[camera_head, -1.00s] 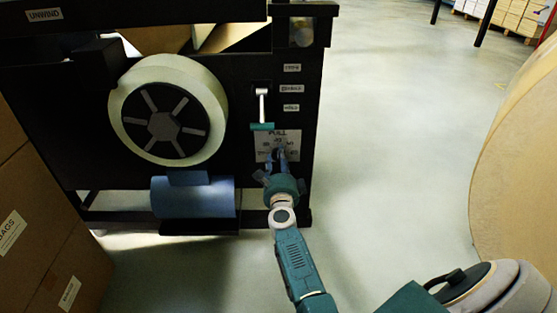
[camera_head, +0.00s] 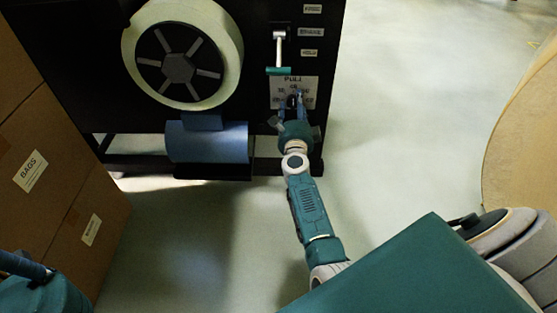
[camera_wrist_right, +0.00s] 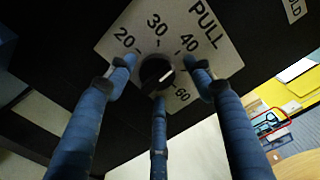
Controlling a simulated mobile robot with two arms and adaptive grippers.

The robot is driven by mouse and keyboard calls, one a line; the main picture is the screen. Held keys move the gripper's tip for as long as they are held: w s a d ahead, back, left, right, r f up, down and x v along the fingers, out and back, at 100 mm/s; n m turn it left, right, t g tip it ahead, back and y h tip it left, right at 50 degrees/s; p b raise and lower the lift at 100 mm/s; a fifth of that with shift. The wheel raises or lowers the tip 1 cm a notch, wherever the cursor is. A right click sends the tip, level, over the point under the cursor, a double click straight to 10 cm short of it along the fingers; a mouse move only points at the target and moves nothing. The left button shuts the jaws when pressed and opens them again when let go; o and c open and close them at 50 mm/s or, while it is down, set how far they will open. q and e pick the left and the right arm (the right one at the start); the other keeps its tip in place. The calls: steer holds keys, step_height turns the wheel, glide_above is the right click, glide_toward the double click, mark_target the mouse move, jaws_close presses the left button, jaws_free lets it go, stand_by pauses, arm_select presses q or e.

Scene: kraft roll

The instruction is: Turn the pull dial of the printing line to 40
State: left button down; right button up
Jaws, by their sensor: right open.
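The pull dial (camera_wrist_right: 157,75) is a round black knob with a pale line across it, on a white plate (camera_wrist_right: 215,58) marked PULL. The numbers 20, 30, 40 and 60 show; I cannot tell which one the line points to. My right gripper (camera_wrist_right: 158,82) is open, its three blue fingers spread around the dial, one left, one right, one below. Contact is unclear. In the head view the right gripper (camera_head: 295,105) covers much of the plate (camera_head: 308,82). A blue and teal part of my left gripper (camera_head: 25,266) shows at the lower left edge; its jaws are unclear.
Above the plate is a white lever with a teal handle (camera_head: 278,70). A large white roll (camera_head: 228,45) and a blue roller (camera_head: 207,142) are to the left on the black machine. Stacked boxes (camera_head: 60,180) stand at left, a big kraft roll (camera_head: 525,140) at right. Floor between is clear.

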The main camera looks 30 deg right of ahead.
steer(key=n, duration=0.4)
steer(key=shift+r+p, duration=0.15)
steer(key=shift+p, duration=0.25)
steer(key=n, duration=0.9)
steer(key=shift+a+b, duration=0.1)
steer(key=shift+b, duration=0.25)
steer(key=n+b, duration=0.2)
steer(key=n, duration=0.2)
steer(key=shift+w+a, duration=0.1)
steer(key=shift+s+a+r+n+p, duration=0.2)
steer(key=shift+s+n+p, duration=0.15)
steer(key=shift+n, duration=0.15)
steer(key=s+a+f+n+g+y+p, duration=0.2)
steer(key=s+a+f+n+y+p, duration=0.2)
steer(key=s+a+p, duration=0.7)
steer(key=s+a+f+n+g+y+p, duration=0.2)
steer(key=s+a+f+n+y+p, duration=0.2)
steer(key=s+a+p, duration=0.6)
steer(key=s+y+p, duration=0.1)
steer(key=p, duration=0.7)
steer(key=shift+s+a+f+n+g+y, duration=0.3)
steer(key=shift+s+a+f, duration=0.05)
steer(key=shift+s, duration=0.05)
